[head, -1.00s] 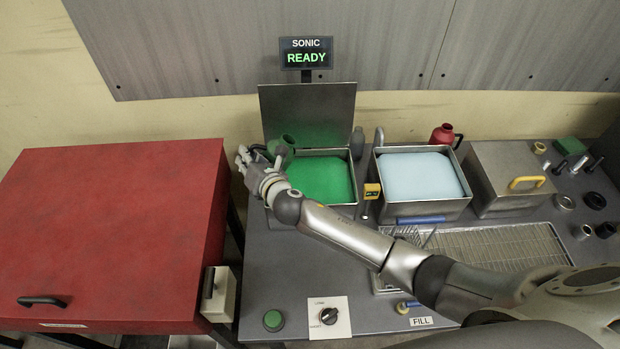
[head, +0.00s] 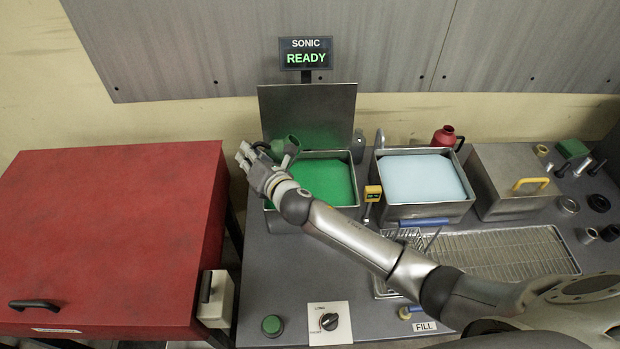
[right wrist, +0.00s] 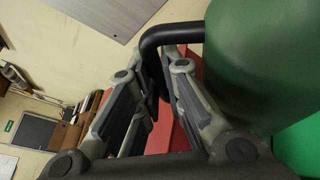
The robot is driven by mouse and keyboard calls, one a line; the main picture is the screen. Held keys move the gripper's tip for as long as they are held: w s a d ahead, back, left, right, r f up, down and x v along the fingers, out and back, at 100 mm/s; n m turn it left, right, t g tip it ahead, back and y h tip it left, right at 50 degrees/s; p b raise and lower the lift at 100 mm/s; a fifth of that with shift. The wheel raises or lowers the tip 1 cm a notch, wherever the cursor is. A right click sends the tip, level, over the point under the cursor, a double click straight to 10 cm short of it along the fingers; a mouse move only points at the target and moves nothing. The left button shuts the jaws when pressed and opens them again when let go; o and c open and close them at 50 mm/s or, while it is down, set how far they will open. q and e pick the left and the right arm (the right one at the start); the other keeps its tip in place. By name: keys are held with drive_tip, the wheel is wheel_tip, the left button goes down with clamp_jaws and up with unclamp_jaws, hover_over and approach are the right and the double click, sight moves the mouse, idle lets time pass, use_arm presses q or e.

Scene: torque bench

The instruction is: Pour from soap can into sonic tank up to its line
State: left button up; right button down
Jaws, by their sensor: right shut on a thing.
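The green soap can (head: 286,146) is held over the back left of the sonic tank, tilted with its mouth toward the tank. The sonic tank (head: 312,220) is a metal box with its lid (head: 308,112) raised, full of green liquid (head: 325,181). My right gripper (head: 252,158) is shut on the can's black handle (right wrist: 152,62). The can's green body (right wrist: 262,60) fills the right of the right wrist view. No stream from the can is visible, and I cannot make out the tank's line. My left gripper is not in view.
A second tank (head: 425,210) of pale blue liquid stands right of the sonic tank. A red can (head: 444,136) is behind it. A closed metal box (head: 510,180) is further right. A wire rack (head: 510,252) lies in front. A red cabinet (head: 110,230) stands left. The display (head: 306,54) reads READY.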

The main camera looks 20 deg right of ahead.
drive_tip(key=shift+d+r+m+b, duration=0.1)
drive_tip(key=shift+r+m+b, duration=0.1)
drive_tip(key=shift+m+b, duration=0.4)
drive_tip(key=shift+d+r+m+t+y+b, duration=0.1)
drive_tip(key=shift+r+m+t+y+b, duration=0.35)
drive_tip(key=shift+r+b, duration=0.5)
idle(0.5)
drive_tip(key=shift+d+f+m+t+b, duration=0.3)
drive_tip(key=shift+f+m+b, duration=0.35)
drive_tip(key=shift+b, duration=1.5)
drive_tip(key=shift+r, duration=0.15)
drive_tip(key=shift+s+d+r+m+t+y+b, duration=0.15)
drive_tip(key=shift+d+m+t+y+b, duration=0.15)
drive_tip(key=shift+m+b, duration=0.85)
drive_tip(key=shift+d+f+m+t+b, duration=0.35)
drive_tip(key=shift+d+f+m+b, duration=0.25)
drive_tip(key=shift+d+b, duration=0.55)
idle(1.4)
